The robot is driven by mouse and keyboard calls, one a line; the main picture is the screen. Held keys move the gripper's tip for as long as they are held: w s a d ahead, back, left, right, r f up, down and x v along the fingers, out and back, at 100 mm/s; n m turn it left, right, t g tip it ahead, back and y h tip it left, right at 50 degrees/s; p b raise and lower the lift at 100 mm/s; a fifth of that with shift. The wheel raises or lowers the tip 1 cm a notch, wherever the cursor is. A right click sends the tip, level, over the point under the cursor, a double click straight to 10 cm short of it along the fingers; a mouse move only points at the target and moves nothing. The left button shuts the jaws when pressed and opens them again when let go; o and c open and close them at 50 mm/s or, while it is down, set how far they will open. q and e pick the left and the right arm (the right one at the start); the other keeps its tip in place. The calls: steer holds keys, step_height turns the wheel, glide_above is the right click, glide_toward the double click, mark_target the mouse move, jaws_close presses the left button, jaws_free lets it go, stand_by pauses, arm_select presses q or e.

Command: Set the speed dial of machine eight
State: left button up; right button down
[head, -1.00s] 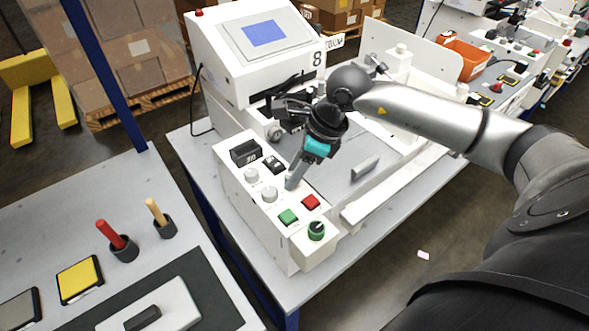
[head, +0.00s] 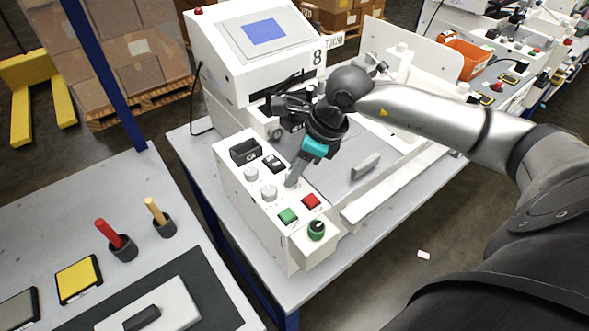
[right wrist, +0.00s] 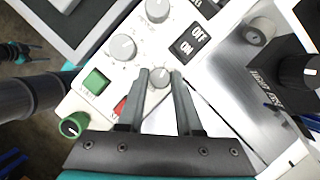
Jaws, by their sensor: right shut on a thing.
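Machine eight (head: 262,100) is white, with an "8" on its side, and stands on a grey table. Its front control panel (head: 240,207) carries several grey dials, a green button (head: 288,216), a red button (head: 311,201) and a green-rimmed knob (head: 316,230). My right gripper (head: 291,182) reaches down to the panel. In the right wrist view its fingers (right wrist: 160,80) are shut on a small grey dial (right wrist: 160,77). Two more dials (right wrist: 123,47) (right wrist: 157,10) sit beside it, free. The fingers hide the gripped dial in the head view. Its label is not readable.
A black ON/OFF switch (right wrist: 190,42) is close to the gripped dial. A low grey handle (head: 365,166) stands on the machine bed. A neighbouring table (head: 80,190) at left holds a red-handled tool (head: 109,234) and a yellow pad (head: 79,279).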

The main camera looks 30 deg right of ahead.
steer(key=m+b, duration=0.1)
steer(key=m, duration=0.1)
steer(key=m+t+h+b, duration=0.1)
steer(key=m, duration=0.1)
steer(key=shift+a+m+h, duration=0.15)
steer(key=shift+m+h, duration=0.15)
steer(key=shift+m, duration=0.1)
steer(key=shift+m+h+b, duration=0.6)
steer(key=shift+m+b, duration=0.3)
steer(key=shift+m, duration=0.5)
steer(key=shift+r, duration=0.1)
steer(key=c, duration=0.6)
jaws_free()
steer(key=shift+s, duration=0.1)
steer(key=p+v, duration=0.1)
steer(key=v, duration=1.4)
steer(key=shift+s+p, duration=0.1)
steer(key=shift+p, duration=0.3)
